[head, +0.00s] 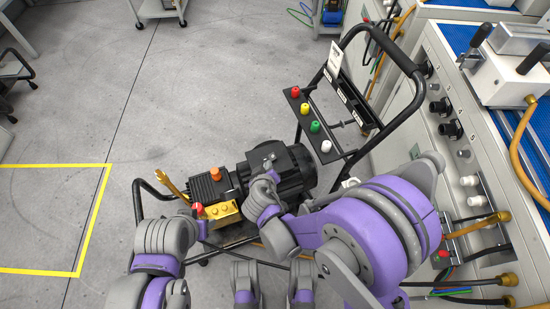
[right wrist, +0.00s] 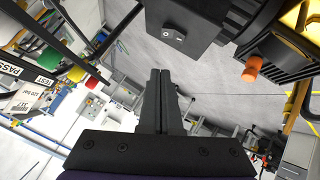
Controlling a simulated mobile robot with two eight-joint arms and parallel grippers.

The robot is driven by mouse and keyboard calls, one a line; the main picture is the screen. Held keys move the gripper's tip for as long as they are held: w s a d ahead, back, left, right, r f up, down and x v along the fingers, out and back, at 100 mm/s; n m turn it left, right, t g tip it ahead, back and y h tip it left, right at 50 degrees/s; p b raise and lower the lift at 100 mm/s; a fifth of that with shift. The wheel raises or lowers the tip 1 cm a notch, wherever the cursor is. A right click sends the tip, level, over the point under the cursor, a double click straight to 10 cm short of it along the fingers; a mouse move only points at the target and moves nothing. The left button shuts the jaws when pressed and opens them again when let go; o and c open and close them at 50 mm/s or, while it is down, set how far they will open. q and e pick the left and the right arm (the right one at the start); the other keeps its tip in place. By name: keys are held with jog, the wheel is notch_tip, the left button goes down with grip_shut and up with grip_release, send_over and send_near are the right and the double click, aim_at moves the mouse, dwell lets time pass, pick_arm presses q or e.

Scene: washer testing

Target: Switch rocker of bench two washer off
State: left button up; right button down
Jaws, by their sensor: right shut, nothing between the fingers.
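The bench two washer stands on the floor in the head view, with a black motor (head: 292,168) and a black tube frame. In the right wrist view a dark switch box (right wrist: 190,18) hangs at the top, with a small black rocker (right wrist: 174,38) on its face. The rocker bears small white marks; which side is pressed is too small to tell. My right gripper (right wrist: 161,72) is shut and empty, its fingertips pointing toward the box just below the rocker with a visible gap. In the head view my right gripper (head: 270,177) is beside the motor.
An orange cap (right wrist: 252,68) is right of the switch box. Red, yellow, green and white nozzles sit on a black panel (head: 310,133). The grey bench (head: 425,105) with hoses and fittings stands at the right. Open floor (head: 75,110) lies left.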

jog(key=b, duration=0.2)
send_over(276, 157)
jog(key=s+a, duration=0.2)
jog(key=s, duration=0.1)
notch_tip(276, 157, down, 6)
jog(key=shift+s+a+f, duration=0.1)
jog(key=shift+a+f, duration=0.05)
jog(key=shift+f, duration=0.05)
jog(key=shift+w+d+f+b, duration=0.2)
jog(key=shift+d+f+b, duration=0.1)
jog(key=shift+f, duration=0.3)
jog(key=shift+w+d+f+b, duration=0.15)
jog(key=shift+d+f+b, duration=0.1)
jog(key=shift+f, duration=0.3)
jog(key=shift+w+d+f, duration=0.1)
jog(key=shift+d+f, duration=0.25)
jog(key=shift+f, duration=0.3)
jog(key=shift+w+d+f+m+g+y+b, duration=0.1)
jog(key=shift+d+f+m+g+y+b, duration=0.3)
jog(key=shift+b, duration=0.45)
jog(key=shift+a, duration=0.2)
